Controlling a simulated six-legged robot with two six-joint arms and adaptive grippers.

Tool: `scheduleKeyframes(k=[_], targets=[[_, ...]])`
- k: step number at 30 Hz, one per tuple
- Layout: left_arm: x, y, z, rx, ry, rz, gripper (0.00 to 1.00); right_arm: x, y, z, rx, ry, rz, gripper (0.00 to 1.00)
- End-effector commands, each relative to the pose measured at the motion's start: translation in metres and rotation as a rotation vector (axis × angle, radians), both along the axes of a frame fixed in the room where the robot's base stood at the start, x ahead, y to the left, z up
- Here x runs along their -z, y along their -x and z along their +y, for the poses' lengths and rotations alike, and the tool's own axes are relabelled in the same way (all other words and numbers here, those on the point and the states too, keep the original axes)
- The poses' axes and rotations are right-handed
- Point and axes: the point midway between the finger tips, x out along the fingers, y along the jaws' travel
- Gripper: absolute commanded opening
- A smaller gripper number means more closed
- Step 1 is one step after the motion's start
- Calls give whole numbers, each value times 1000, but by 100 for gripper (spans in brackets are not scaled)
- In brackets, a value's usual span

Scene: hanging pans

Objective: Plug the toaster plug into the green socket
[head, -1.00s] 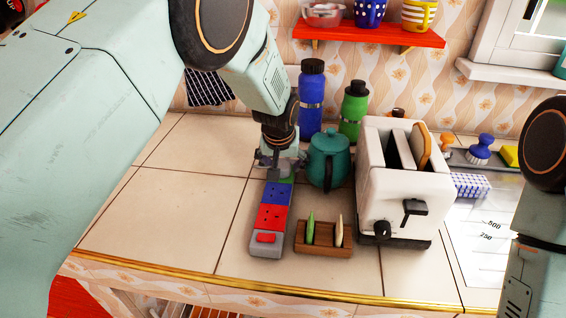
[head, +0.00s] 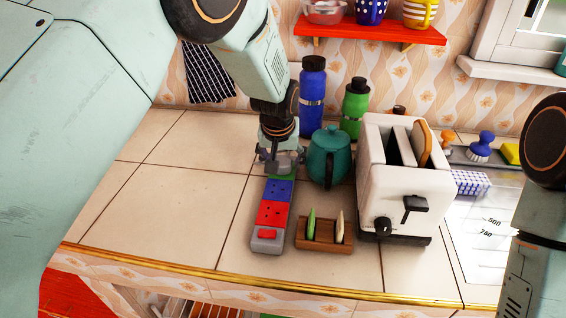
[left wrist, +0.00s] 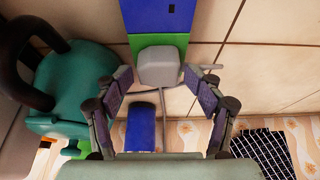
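A power strip (head: 272,214) lies on the counter with green, blue and red sockets and a grey switch end. The green socket (head: 282,172) is at its far end and also shows in the left wrist view (left wrist: 174,42). A grey toaster plug (left wrist: 158,66) sits over the green socket; whether it is fully seated cannot be told. My left gripper (head: 281,158) is just above that end. In the left wrist view its fingers (left wrist: 157,76) are spread either side of the plug, with small gaps. My right gripper is out of view. The white toaster (head: 400,190) stands to the right.
A teal teapot (head: 328,158) stands close right of the gripper. Blue (head: 312,98) and green (head: 354,108) bottles stand behind. A wooden holder (head: 324,233) is right of the strip. The counter left of the strip is clear.

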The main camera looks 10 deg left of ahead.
Motion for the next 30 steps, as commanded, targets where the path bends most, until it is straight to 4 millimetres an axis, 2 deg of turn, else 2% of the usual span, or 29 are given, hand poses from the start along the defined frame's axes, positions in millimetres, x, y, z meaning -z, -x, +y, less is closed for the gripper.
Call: scheduleKeyframes(k=[3, 9, 22, 26, 30], targets=[[-21, 6, -1, 0, 0, -6, 67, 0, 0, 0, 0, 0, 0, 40], [-42, 13, -2, 0, 0, -10, 67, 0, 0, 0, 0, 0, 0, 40], [-47, 14, -2, 0, 1, -11, 67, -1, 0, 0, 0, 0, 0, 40], [-59, 14, -2, 0, 1, -11, 67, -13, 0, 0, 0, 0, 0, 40], [-84, 13, -2, 0, 1, -12, 67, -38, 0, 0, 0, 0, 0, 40]])
